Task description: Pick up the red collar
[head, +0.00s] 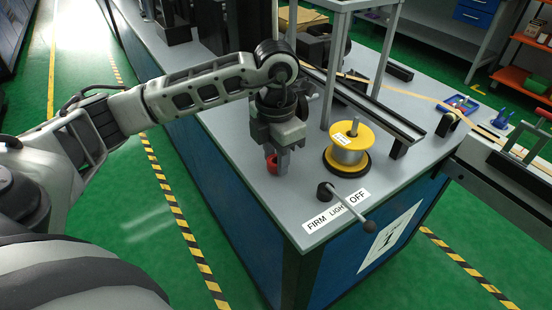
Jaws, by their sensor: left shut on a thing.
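The red collar (271,163) is at the left part of the grey bench top, low between the fingers of my left gripper (278,160). My left arm comes in from the left, and its gripper points down with its fingers closed on the collar. The fingers hide part of the collar. I cannot tell whether the collar still touches the bench. My right gripper does not show.
A yellow-flanged spool (350,142) stands just right of my left gripper on a dark base. A lever (347,203) with a dark knob and a label (338,210) is near the front corner. A dark rail (372,108) runs behind. The front-left bench top is clear.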

